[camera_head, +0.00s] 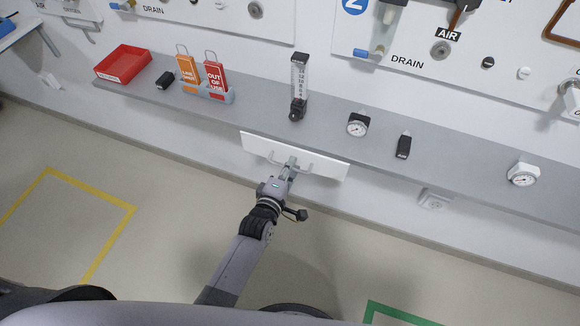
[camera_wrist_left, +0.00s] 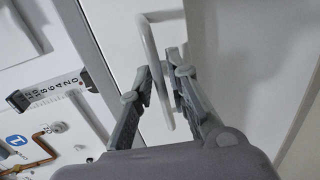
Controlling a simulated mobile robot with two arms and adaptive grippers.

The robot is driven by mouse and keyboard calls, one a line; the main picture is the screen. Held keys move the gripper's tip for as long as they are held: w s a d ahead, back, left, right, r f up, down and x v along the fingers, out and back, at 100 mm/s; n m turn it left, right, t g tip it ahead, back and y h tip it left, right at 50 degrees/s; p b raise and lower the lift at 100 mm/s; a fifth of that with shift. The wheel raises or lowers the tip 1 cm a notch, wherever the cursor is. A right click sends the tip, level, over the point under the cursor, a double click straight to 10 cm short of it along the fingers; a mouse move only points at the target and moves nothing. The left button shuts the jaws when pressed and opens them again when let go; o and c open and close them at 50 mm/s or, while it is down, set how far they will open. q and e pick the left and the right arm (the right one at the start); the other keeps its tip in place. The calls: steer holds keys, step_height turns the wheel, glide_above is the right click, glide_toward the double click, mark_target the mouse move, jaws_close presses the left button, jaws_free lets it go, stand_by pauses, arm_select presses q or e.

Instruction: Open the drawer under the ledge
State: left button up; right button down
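The white drawer (camera_head: 325,166) sits under the grey ledge (camera_head: 335,129), with its front face and pale bar handle (camera_head: 272,156) showing in the head view. I cannot tell from these frames whether it stands out from the wall. My left gripper (camera_head: 289,165) is at the handle. In the left wrist view the handle (camera_wrist_left: 154,62) runs between the two open fingers of the gripper (camera_wrist_left: 160,84), with a gap visible beside the bar. My right gripper is in neither view.
A wall socket (camera_head: 433,201) is right of the drawer. The floor in front is clear.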

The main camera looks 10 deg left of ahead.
arm_select(q)
jaws_close()
stand_by(0.4)
steer(key=f+p+v, duration=0.2)
steer(key=p+v, duration=0.2)
steer(key=v, duration=0.9)
steer(key=shift+s+f, duration=0.35)
steer(key=shift+s, duration=0.1)
jaws_free()
